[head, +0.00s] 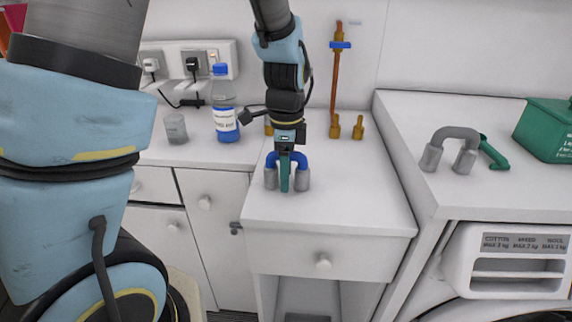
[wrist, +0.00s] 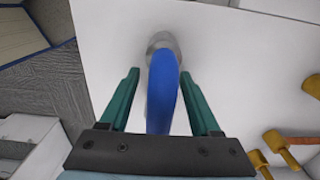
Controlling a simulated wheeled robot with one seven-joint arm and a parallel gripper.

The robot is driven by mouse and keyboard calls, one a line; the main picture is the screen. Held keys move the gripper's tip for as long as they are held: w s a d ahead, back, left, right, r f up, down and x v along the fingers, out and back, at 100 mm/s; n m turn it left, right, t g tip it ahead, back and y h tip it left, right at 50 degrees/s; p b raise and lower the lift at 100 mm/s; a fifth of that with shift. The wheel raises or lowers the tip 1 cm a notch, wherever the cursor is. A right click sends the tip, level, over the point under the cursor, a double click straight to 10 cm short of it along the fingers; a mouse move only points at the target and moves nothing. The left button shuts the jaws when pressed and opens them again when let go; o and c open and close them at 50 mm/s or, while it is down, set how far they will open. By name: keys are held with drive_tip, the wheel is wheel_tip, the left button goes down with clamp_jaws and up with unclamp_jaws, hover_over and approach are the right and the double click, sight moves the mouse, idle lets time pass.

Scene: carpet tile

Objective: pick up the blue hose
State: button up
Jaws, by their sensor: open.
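The blue hose (head: 301,158) is a short arch with grey end fittings, standing on the white drawer cabinet's top in the head view. In the wrist view the blue hose (wrist: 162,90) runs up the middle of the picture, with one grey end visible beyond. My gripper (head: 285,188) points straight down over the hose in the head view. In the wrist view my gripper (wrist: 160,98) is open, with one green finger on each side of the hose and a visible gap on both sides. The hose's near end is hidden behind the gripper body.
A grey hose (head: 457,134) and a green box (head: 546,130) sit on the higher right counter. Brass fittings (head: 346,128) and a copper pipe (head: 336,85) stand behind. A bottle (head: 226,118) and a cup (head: 176,128) stand on the left counter. The cabinet's front top is clear.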

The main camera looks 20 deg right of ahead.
clamp_jaws()
idle(0.4)
